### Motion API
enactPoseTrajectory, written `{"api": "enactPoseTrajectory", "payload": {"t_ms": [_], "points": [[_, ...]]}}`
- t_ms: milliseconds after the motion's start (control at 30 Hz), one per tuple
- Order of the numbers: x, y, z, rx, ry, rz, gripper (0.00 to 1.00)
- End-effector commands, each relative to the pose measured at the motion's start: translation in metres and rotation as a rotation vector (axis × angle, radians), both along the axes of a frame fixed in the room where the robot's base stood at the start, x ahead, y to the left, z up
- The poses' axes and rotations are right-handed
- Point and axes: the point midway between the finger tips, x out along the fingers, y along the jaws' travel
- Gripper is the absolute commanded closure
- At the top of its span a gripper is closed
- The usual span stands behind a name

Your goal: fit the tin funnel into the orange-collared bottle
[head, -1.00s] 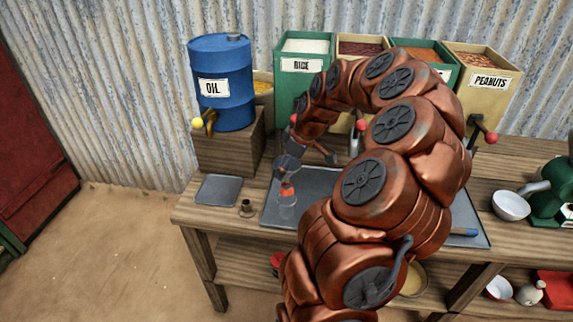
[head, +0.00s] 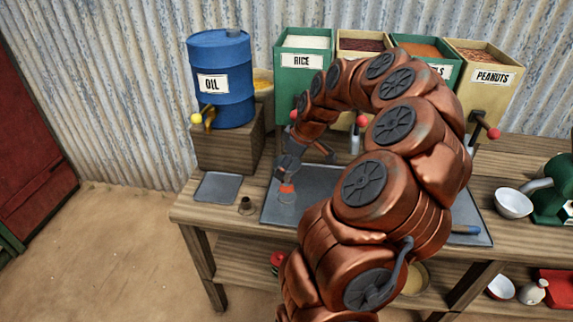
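The orange-collared bottle (head: 287,189) stands near the left end of the grey metal tray, its clear body faint against the tray. A grey shape that looks like the tin funnel (head: 287,169) is right above the orange collar. Whether it sits in the neck or is just over it cannot be told. My gripper (head: 291,158) is at this grey shape, pointing down and left. Its dark parts overlap the shape, so its grip on it is unclear. My copper arm hides much of the tray.
The grey tray (head: 318,182) lies on the wooden bench. A white bowl (head: 513,204) is at right.

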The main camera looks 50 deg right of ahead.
Motion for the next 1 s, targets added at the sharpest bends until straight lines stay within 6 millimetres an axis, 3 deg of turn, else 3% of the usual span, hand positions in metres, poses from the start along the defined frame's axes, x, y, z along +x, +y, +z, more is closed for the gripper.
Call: {"api": "enactPoseTrajectory", "payload": {"t_ms": [1000], "points": [[0.000, 0.000, -0.012, 0.000, 0.000, 0.000, 0.48]]}}
